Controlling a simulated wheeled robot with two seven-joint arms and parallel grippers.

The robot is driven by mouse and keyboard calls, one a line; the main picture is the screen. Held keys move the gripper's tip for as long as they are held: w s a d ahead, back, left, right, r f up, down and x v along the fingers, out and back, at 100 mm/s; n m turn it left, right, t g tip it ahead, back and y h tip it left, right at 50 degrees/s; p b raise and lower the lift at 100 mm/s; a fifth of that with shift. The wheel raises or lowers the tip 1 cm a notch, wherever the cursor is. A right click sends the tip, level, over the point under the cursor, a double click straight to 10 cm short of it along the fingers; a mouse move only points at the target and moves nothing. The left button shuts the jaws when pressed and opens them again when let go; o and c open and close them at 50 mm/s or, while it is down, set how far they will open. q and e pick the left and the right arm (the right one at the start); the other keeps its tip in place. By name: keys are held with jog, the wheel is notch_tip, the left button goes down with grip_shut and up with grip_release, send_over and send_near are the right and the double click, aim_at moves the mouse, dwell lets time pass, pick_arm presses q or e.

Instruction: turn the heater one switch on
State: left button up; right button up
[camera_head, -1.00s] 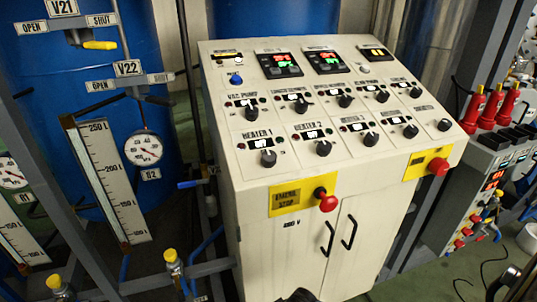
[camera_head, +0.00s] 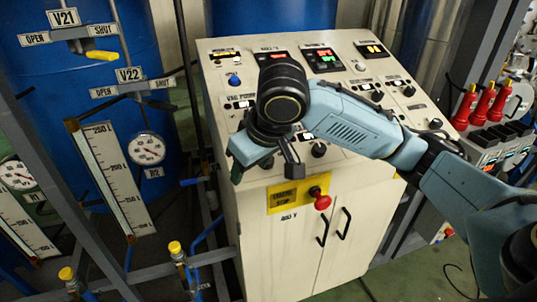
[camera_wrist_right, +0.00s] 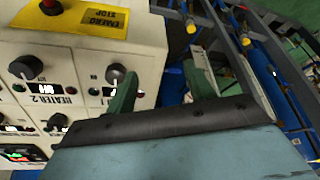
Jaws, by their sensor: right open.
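The heater one switch is a dark round knob on the white sloping panel. In the head view the knob (camera_head: 266,162) shows partly between the fingers of my right gripper (camera_head: 265,170), which hangs over the panel's lower left. In the right wrist view the panel is upside down; the heater one knob (camera_wrist_right: 115,74) shows at the tip of the left-hand green finger, which covers part of its label. My right gripper (camera_wrist_right: 160,82) is open and empty there, the other finger being off the cabinet's edge. Contact with the knob cannot be told. My left gripper is not in view.
The heater two knob (camera_head: 319,150) is just right of the gripper. A red emergency stop button (camera_head: 322,202) on a yellow plate (camera_head: 288,196) sits below. My right arm hides much of the panel. Pipes and a gauge (camera_head: 147,149) stand to the left.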

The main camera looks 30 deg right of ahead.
jog(key=d+r+m+h, duration=0.1)
jog(key=d+r+m, duration=0.2)
jog(key=d+r, duration=0.4)
jog(key=x, duration=1.2)
jog(key=shift+a, duration=0.1)
